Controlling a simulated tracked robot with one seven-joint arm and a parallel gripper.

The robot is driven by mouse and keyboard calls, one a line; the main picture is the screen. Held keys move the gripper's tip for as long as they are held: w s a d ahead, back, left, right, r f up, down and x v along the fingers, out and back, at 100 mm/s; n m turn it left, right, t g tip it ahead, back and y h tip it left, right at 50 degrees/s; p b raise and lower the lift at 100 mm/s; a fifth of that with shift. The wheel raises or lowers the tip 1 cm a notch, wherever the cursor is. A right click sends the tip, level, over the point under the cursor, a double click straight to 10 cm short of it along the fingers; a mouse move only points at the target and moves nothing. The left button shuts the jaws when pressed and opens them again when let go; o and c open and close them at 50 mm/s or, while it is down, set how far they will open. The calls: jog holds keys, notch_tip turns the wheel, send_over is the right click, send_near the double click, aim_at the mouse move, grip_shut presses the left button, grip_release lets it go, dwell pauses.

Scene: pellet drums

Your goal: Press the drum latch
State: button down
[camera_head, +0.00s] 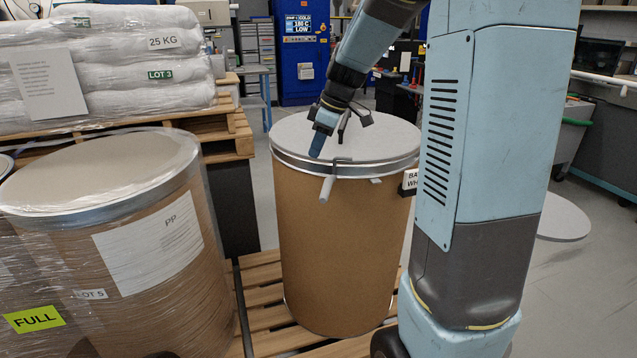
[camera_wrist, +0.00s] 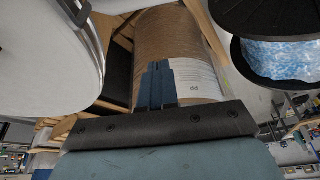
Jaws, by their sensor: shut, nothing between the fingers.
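The brown fibre drum (camera_head: 335,245) stands upright on a pallet, with a grey lid (camera_head: 385,135) and a metal clamp ring. The drum latch (camera_head: 327,188) is a light grey bar sticking out at the rim, on the front left of the drum, beside a dark bracket. My gripper (camera_head: 317,152) is shut and empty, with its blue fingers pointing down just above the lid's near edge, a little above the latch. I cannot tell whether they touch the lid. In the wrist view the shut fingers (camera_wrist: 155,85) show in the middle; I cannot make out the latch bar there.
A wrapped drum (camera_head: 120,250) marked PP stands on the left, close to the brown drum. Behind it, white sacks (camera_head: 120,45) lie on a pallet. Open floor lies behind the brown drum.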

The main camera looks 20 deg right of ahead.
jog(key=shift+f, duration=0.1)
notch_tip(320, 180, down, 10)
jog(key=shift+d, duration=0.2)
dwell(0.8)
jog(key=shift+s, duration=0.1)
jog(key=shift+a, duration=0.1)
